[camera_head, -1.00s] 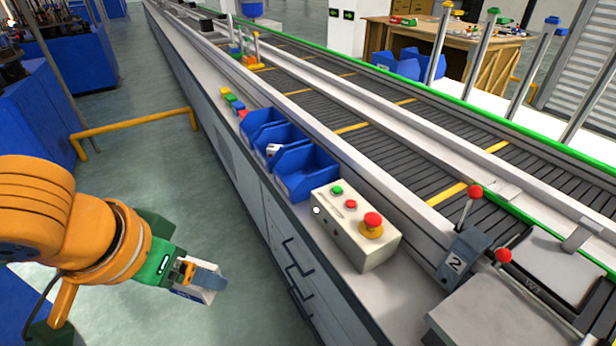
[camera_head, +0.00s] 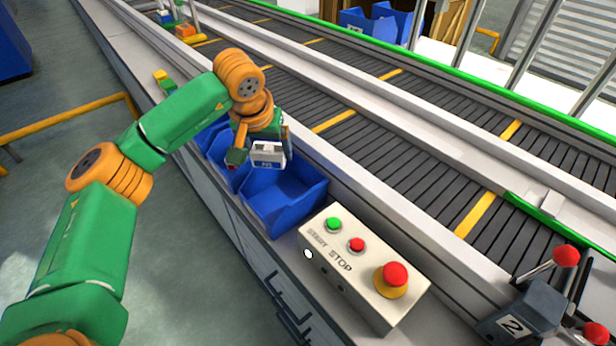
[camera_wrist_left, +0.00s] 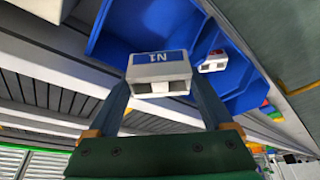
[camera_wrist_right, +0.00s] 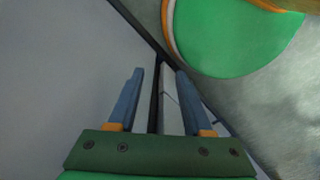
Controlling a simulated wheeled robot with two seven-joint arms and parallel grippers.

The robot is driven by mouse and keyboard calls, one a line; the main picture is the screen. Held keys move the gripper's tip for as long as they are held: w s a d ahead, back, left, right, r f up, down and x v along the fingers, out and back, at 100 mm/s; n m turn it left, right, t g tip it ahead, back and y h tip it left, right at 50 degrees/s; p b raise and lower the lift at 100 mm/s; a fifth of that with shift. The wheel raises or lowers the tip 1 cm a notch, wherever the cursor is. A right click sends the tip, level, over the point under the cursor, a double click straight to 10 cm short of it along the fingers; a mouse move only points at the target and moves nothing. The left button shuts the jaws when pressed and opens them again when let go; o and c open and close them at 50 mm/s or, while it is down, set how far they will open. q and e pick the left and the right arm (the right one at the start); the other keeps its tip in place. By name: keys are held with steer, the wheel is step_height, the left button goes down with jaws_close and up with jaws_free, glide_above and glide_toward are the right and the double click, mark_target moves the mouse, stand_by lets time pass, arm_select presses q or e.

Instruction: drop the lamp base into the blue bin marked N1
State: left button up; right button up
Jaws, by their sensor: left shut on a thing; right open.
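The lamp base, a white block with a blue N1 label and two dark openings (camera_wrist_left: 158,75), is held between the fingers of my left gripper (camera_wrist_left: 160,88). In the head view the lamp base (camera_head: 268,154) hangs above the blue bins, near the back left of the nearest blue bin (camera_head: 287,205). My left gripper (camera_head: 262,140) is shut on it from above. The nearest bin looks empty. No mark on any bin is readable. A second blue bin (camera_head: 220,150) is partly hidden by my arm. My right gripper (camera_wrist_right: 160,72) is open and empty, outside the head view.
Another white block (camera_wrist_left: 213,62) lies in a neighbouring bin. A control box (camera_head: 362,265) with START and STOP buttons stands right beside the nearest bin. The conveyor (camera_head: 390,130) runs behind the bins. Small coloured blocks (camera_head: 163,80) lie farther along the ledge.

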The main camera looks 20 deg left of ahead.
mark_target(270, 167)
arm_select(q)
steer(key=shift+w+f, duration=0.25)
steer(key=shift+s+f+b, duration=0.1)
steer(key=shift+f+b, duration=0.1)
steer(key=shift+b, duration=0.25)
steer(key=f+b, duration=0.5)
steer(key=shift+s+d, duration=0.15)
steer(key=shift+s, duration=0.15)
steer(key=shift+w+f, duration=0.1)
steer(key=shift+f, duration=0.05)
steer(key=shift+r, duration=0.2)
steer(key=o, duration=1.2)
steer(key=shift+c, duration=0.2)
steer(key=shift+r, duration=0.1)
steer(key=v, duration=0.7)
